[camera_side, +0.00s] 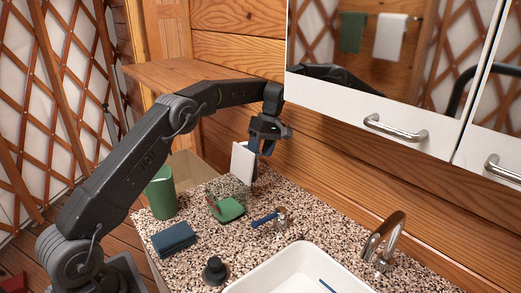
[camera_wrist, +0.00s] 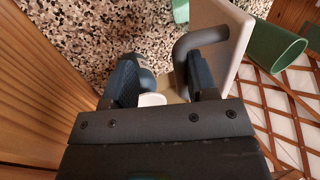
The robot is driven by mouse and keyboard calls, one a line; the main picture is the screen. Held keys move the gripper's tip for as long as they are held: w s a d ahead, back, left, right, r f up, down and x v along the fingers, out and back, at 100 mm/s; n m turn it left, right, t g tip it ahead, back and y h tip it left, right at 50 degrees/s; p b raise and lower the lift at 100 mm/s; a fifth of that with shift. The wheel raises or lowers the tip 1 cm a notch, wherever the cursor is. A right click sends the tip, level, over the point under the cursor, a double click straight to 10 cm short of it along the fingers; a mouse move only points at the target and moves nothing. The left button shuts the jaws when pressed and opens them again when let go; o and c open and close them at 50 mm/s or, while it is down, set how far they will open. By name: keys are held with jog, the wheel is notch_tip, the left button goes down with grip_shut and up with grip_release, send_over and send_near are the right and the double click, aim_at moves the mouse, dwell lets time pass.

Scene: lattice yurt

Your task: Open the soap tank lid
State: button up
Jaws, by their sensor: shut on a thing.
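A white flat panel (camera_side: 243,162), which looks like the lid, stands tilted close to upright above the back of the speckled counter. In the wrist view the panel (camera_wrist: 228,40) is at the upper right, with a grey bent handle (camera_wrist: 202,38) on its face. My gripper (camera_side: 262,149) is right beside the panel. A small white part and a beige part show between the fingers. The exact grip and the soap tank itself are hidden.
A sink (camera_side: 300,262) and faucet (camera_side: 384,240) are to the right. The mirrored cabinet (camera_side: 400,115) hangs close on the right.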

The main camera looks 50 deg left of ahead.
jog(key=shift+w+f, duration=0.1)
jog(key=shift+w, duration=0.05)
jog(key=s+a+r, duration=0.8)
jog(key=r, duration=0.3)
jog(key=shift+s+a, duration=0.2)
jog(key=shift+a, duration=0.05)
jog(key=shift+d+r, duration=0.1)
jog(key=shift+r, duration=0.05)
dwell(0.4)
jog(key=s+d+r+m+t+y, duration=0.1)
jog(key=s+d+r+m+t, duration=0.15)
jog(key=s+d+m, duration=0.4)
jog(key=s+d+r+m+t, duration=0.2)
jog(key=s+d+r+m, duration=0.1)
jog(key=d, duration=0.6)
jog(key=s+d+f+m+t, duration=0.2)
jog(key=s+d+f+m, duration=0.1)
jog(key=s, duration=0.4)
jog(key=s+d+f+m+t+h, duration=0.1)
jog(key=s+d+f+m+t, duration=0.2)
jog(key=s+d+m, duration=0.2)
jog(key=shift+s+d+f, duration=0.35)
jog(key=shift+s+d, duration=0.5)
jog(key=shift+s, duration=0.4)
